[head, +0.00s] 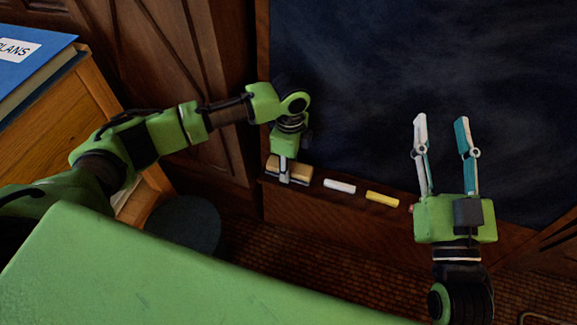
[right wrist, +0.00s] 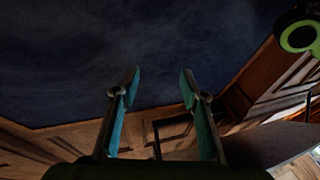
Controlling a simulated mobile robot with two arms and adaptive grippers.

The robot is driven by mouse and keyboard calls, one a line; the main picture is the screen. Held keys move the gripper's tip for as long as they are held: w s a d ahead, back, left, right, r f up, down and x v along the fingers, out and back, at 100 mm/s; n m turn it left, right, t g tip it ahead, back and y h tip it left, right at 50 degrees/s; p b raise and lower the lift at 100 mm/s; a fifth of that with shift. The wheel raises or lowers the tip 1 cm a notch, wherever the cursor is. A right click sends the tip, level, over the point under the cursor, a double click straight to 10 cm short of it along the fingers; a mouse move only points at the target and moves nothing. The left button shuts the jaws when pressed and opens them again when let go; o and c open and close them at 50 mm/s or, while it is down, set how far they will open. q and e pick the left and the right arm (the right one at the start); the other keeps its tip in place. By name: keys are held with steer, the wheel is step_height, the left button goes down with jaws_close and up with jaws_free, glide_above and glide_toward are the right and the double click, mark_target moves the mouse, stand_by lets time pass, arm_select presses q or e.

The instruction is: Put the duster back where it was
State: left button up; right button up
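The duster (head: 301,172), with a tan wooden block and a dark underside, is at the left end of the wooden ledge below the dark board, in the head view. My left gripper (head: 284,172) is right at the duster from above, one pale finger lying across its near side. The other finger is hidden, so its grip is unclear. Whether the duster rests fully on the ledge is also unclear. My right gripper (head: 440,130) is open and empty in front of the board; its two parted fingers also show in the right wrist view (right wrist: 158,85).
A white chalk (head: 340,186) and a yellow chalk (head: 382,198) lie on the ledge (head: 322,198) right of the duster. The dark board (head: 375,70) rises behind. A blue book (head: 35,58) lies on a wooden desk at left. A dark round seat (head: 186,222) stands below.

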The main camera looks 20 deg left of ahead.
stand_by(0.3)
arm_select(q)
steer(key=o, duration=1)
